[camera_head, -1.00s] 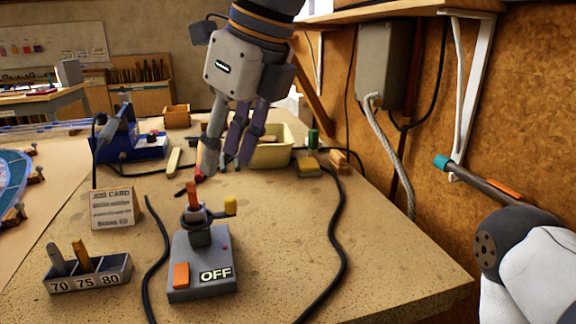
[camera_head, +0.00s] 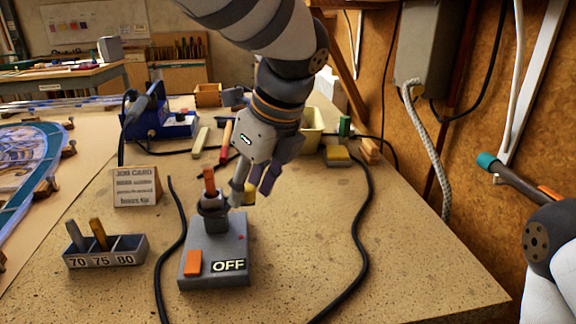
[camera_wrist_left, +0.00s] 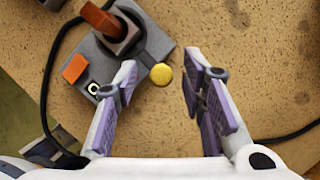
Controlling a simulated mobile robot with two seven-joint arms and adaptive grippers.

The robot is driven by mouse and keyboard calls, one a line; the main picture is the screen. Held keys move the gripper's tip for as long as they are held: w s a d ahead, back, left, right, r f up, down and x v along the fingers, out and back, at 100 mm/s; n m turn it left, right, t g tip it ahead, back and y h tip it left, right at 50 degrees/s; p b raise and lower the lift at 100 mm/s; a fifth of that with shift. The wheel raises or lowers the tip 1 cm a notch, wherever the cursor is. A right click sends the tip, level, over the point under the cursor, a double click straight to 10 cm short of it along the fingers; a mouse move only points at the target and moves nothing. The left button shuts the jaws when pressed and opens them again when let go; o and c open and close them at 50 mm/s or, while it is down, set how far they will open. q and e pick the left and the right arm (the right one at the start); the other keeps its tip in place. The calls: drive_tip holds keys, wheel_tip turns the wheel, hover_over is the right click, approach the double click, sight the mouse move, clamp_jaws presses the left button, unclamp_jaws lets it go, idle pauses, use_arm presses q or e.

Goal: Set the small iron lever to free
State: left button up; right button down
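A grey box (camera_head: 232,248) marked OFF stands on the bench, with an orange rocker at its front. An upright orange-red lever (camera_head: 209,181) rises from a dark round collar on top; it also shows in the left wrist view (camera_wrist_left: 103,20). A yellow knob (camera_head: 248,197) sticks out at the box's right side and appears in the left wrist view (camera_wrist_left: 161,74). Which of these is the small iron lever, I cannot tell. My left gripper (camera_head: 251,188) is open, its fingertips on either side of the yellow knob; contact is not clear. My right gripper is out of view.
A three-slot holder (camera_head: 108,260) marked 70, 75, 80 and a job card (camera_head: 137,187) stand left of the box. Black cables (camera_head: 361,240) run on both sides. A yellow bin (camera_head: 312,130) is behind my gripper. The bench's front right is clear.

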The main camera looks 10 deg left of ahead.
use_arm(q)
clamp_jaws()
